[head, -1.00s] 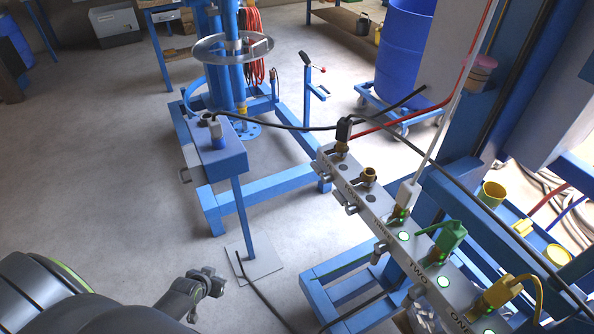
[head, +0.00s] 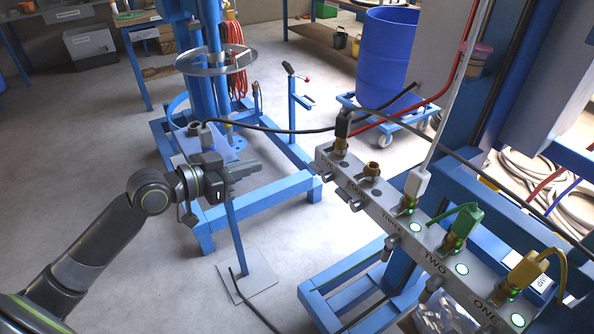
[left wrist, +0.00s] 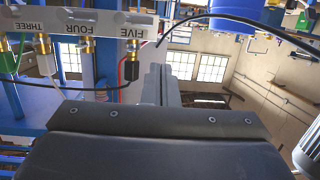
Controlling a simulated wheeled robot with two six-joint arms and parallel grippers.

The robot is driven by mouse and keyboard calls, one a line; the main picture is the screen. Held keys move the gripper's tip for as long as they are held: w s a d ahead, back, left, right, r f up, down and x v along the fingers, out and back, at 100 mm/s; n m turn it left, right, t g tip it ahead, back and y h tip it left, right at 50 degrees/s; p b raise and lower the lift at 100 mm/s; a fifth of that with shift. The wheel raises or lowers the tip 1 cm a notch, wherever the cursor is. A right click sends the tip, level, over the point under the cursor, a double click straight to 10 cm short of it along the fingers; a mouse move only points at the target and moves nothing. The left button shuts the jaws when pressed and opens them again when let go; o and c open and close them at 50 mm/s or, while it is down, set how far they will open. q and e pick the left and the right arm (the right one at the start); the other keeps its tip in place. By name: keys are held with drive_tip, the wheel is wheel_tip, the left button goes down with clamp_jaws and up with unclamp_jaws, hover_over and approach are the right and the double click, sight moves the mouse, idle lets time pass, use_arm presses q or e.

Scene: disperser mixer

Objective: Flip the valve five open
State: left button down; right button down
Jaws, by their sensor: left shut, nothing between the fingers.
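The grey manifold bar (head: 345,178) carries labelled outlets. Valve five (head: 326,177) is the small silver fitting at its far left end, below a brass outlet with a black plug (head: 342,128). In the left wrist view the label FIVE (left wrist: 131,31) and the black plug (left wrist: 131,69) show left of the fingers. My left gripper (head: 258,167) is shut and empty, pointing right toward the bar's far end, with a clear gap between it and valve five. Its fingers (left wrist: 170,85) also show in the left wrist view. The exact handle angle of valve five is too small to tell. My right gripper is out of view.
White, green and yellow plugs sit on outlets three, two and one, with green lights lit there. A black cable (head: 290,131) runs from plug five over to the blue stand. The blue mixer frame (head: 275,190) lies behind my gripper. A blue drum (head: 385,60) stands behind.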

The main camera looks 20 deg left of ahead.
use_arm(q)
drive_tip(key=shift+s+d+r+m+g+h, duration=0.3)
drive_tip(key=shift+s+d+r+m+h, duration=0.2)
drive_tip(key=shift+s+d+r, duration=0.35)
drive_tip(key=shift+w, duration=0.1)
drive_tip(key=shift+d, duration=0.1)
drive_tip(key=p, duration=0.2)
approach(319, 171)
drive_tip(key=w+d+r, duration=0.1)
drive_tip(key=w+r, duration=0.2)
drive_tip(key=w, duration=0.1)
drive_tip(key=w+f, duration=0.1)
drive_tip(key=w+d+f, duration=0.1)
drive_tip(key=shift+d+f, duration=0.2)
drive_tip(key=shift+f, duration=0.1)
drive_tip(key=shift+w+d+f, duration=0.15)
drive_tip(key=shift+f, duration=0.3)
